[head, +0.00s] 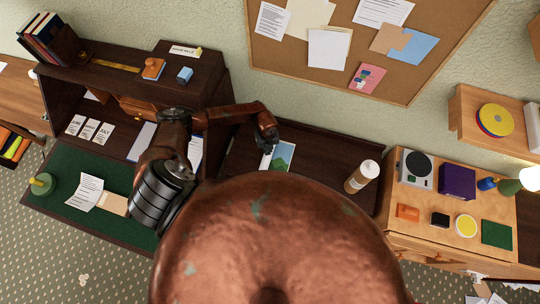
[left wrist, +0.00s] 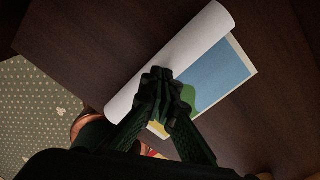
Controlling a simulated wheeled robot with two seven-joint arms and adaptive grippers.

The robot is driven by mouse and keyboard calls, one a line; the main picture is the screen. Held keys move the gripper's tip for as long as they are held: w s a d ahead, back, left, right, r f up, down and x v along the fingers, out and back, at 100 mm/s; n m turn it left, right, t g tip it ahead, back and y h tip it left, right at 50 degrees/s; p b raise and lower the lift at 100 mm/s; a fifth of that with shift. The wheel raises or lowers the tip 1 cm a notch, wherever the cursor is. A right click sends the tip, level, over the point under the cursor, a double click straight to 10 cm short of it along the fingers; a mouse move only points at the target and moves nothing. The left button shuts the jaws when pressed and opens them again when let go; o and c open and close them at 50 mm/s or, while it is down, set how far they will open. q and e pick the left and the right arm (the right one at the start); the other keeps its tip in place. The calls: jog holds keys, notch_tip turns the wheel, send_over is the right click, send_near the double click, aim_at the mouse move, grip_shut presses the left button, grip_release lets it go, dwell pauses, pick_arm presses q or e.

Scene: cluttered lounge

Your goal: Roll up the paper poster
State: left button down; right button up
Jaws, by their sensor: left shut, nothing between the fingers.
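The paper poster (head: 282,156) lies on a dark wooden tabletop (head: 325,155); its blue and green picture shows in the head view, with its lower part hidden. In the left wrist view, the poster's flat printed part (left wrist: 222,77) lies beside a white curled roll (left wrist: 192,48) along one side. So the poster is partly rolled. My left gripper (head: 268,139) is over the poster. In the left wrist view the left gripper (left wrist: 160,82) has its fingers together at the roll, holding nothing; I cannot tell whether they touch the paper. My right gripper is not in view.
A tan cylinder with a white cap (head: 361,177) stands on the tabletop right of the poster. A dark desk with a green top (head: 60,165) is at left, a wooden cabinet (head: 395,215) with several items at right. A corkboard (head: 280,50) hangs behind.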

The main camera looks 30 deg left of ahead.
pick_arm(q)
jog(key=shift+d, duration=0.35)
jog(key=shift+w+d+r+p, duration=0.2)
jog(key=shift+d+p, duration=0.15)
jog(key=shift+d, duration=0.2)
jog(key=shift+w+d+r+p, duration=0.2)
jog(key=shift+d+p, duration=0.15)
jog(key=shift+d, duration=0.2)
jog(key=shift+r, duration=0.1)
jog(key=shift+r+p, duration=0.7)
jog(key=shift+p, duration=0.05)
jog(key=shift+a+f, duration=0.1)
jog(key=shift+f, duration=0.05)
jog(key=shift+s+a+f+b, duration=0.25)
jog(key=shift+a+f+b, duration=0.1)
jog(key=shift+a+f, duration=0.3)
jog(key=shift+s+a+f+b, duration=0.2)
jog(key=shift+a+f+b, duration=0.2)
jog(key=shift+a, duration=0.4)
